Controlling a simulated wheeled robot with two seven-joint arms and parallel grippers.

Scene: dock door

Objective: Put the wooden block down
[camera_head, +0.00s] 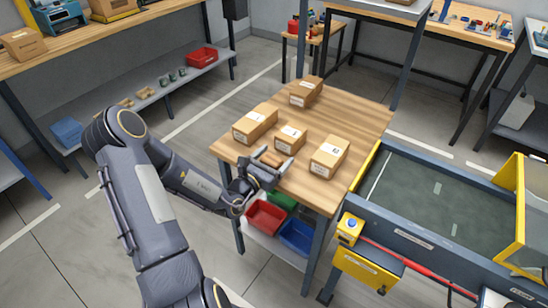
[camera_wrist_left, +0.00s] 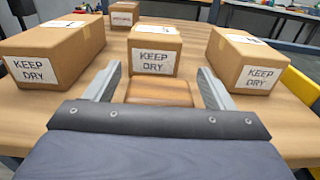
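The wooden block (camera_wrist_left: 158,93) is a small brown piece with visible grain, between the two fingers of my left gripper (camera_wrist_left: 158,80) in the left wrist view. Narrow gaps show between the block and each finger, so the gripper is open around it. The block appears to rest on the wooden table (camera_head: 355,108). In the head view my left gripper (camera_head: 273,161) is at the table's near edge, with the block (camera_head: 269,158) partly hidden between its fingers. My right gripper is not in view.
Several cardboard boxes stand on the table; the closest one (camera_head: 290,138) is just beyond my fingertips, with another (camera_head: 329,157) to the right. A red bin (camera_head: 266,217) and a blue bin (camera_head: 297,236) sit on the shelf below. A yellow-edged dock platform (camera_head: 425,190) adjoins at right.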

